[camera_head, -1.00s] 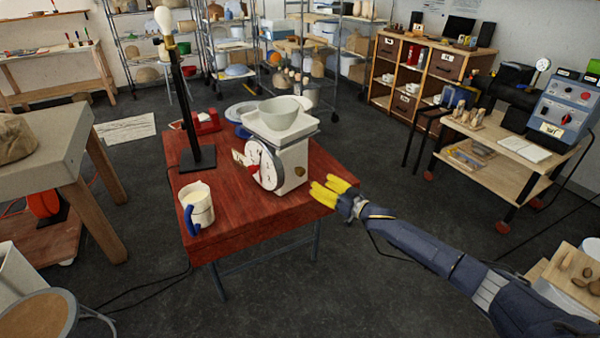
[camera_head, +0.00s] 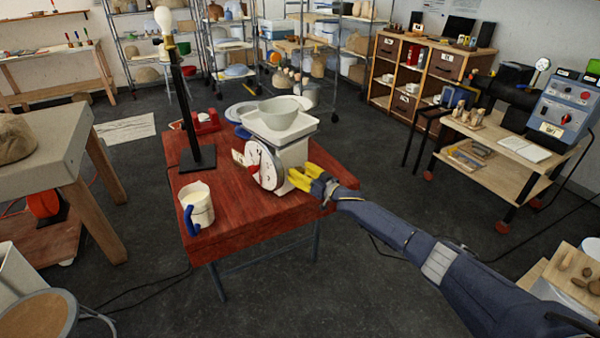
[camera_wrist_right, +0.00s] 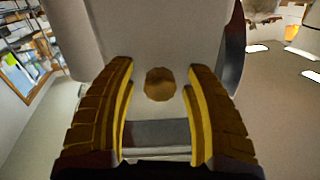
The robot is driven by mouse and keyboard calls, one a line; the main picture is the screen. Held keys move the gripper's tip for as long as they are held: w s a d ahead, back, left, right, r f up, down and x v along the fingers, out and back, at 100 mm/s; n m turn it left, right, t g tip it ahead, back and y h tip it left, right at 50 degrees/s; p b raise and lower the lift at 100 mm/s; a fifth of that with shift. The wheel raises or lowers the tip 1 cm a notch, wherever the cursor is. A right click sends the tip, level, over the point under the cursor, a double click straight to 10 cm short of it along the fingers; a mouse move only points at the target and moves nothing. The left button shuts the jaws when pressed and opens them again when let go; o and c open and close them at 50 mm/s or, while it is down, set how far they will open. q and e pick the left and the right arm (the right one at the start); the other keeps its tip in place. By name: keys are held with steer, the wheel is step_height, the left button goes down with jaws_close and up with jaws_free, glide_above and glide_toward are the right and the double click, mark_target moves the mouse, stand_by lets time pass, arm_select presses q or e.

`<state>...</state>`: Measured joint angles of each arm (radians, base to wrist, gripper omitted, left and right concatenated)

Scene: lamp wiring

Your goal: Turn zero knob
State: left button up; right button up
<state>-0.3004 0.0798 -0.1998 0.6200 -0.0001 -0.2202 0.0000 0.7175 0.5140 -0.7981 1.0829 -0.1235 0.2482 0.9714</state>
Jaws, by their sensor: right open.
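A white kitchen scale (camera_head: 268,162) with a round dial facing front-left stands on a red wooden table (camera_head: 262,212) and carries a grey bowl (camera_head: 279,112). The brass zero knob (camera_wrist_right: 160,84) shows on the scale's pale side in the right wrist view, between and ahead of the two fingers. In the head view my gripper covers the knob. My right gripper (camera_head: 300,175) has yellow fingers and is open at the right side of the scale. It also shows in the right wrist view (camera_wrist_right: 160,80), one finger on each side of the knob; contact cannot be told. My left gripper is not in view.
A cream mug with a blue handle (camera_head: 198,207) stands at the table's front left. A black lamp stand (camera_head: 187,110) with a bulb is behind it. A red telephone-like object (camera_head: 205,121) lies at the back. The table's front right is clear.

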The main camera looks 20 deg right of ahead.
jaws_close()
stand_by(0.4)
steer(key=shift+n, duration=0.3)
steer(key=n, duration=0.4)
steer(key=shift+n, duration=0.3)
steer(key=n, duration=1)
steer(key=shift+n, duration=0.3)
steer(key=n, duration=0.4)
steer(key=shift+n+h, duration=0.3)
steer(key=shift+n, duration=0.1)
